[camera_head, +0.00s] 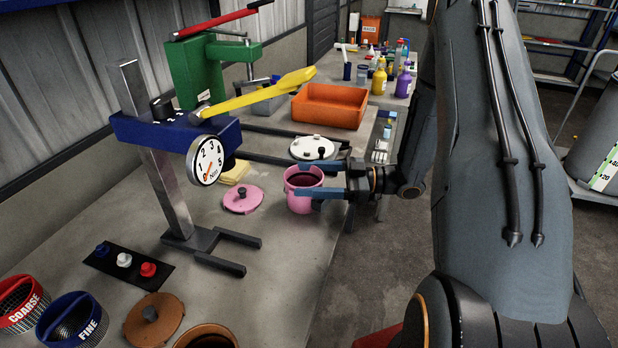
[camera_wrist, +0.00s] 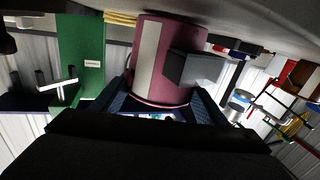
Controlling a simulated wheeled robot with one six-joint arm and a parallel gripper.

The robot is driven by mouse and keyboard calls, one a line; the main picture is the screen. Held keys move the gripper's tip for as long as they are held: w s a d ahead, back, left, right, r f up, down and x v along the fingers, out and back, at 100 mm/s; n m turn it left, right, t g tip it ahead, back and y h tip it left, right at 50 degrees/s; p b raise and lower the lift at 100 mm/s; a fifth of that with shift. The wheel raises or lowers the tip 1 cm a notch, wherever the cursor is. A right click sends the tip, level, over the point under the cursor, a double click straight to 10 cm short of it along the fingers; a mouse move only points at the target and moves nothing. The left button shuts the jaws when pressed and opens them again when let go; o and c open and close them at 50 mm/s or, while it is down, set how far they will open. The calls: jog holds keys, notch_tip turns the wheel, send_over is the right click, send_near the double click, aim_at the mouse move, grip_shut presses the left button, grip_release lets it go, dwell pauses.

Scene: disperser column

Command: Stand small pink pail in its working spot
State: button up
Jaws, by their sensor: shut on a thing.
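The small pink pail (camera_head: 299,205) is near the bench's right edge, upright, with dark contents visible through its open top. My gripper (camera_head: 302,180) reaches in from the right, its blue fingers shut on the pail from both sides. In the wrist view the pail (camera_wrist: 172,40) fills the space between the fingers and shows a pale stripe and a grey block on its side. I cannot tell whether its bottom touches the bench. The disperser column (camera_head: 160,150) stands to the left, with a blue head, a dial gauge (camera_head: 207,160) and a dark forked foot (camera_head: 215,250).
A pink lid (camera_head: 243,199) lies between the pail and the column. A white lid (camera_head: 312,148) and an orange tray (camera_head: 330,106) are behind. A switch panel (camera_head: 125,262), coarse and fine sieves, and a brown lid (camera_head: 153,320) are in front. Bare bench lies right of the foot.

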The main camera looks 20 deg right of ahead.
jog(key=shift+f, duration=0.2)
jog(key=o, duration=1.2)
jog(key=shift+c, duration=0.2)
jog(key=shift+d+f+b, duration=0.1)
jog(key=shift+b, duration=0.4)
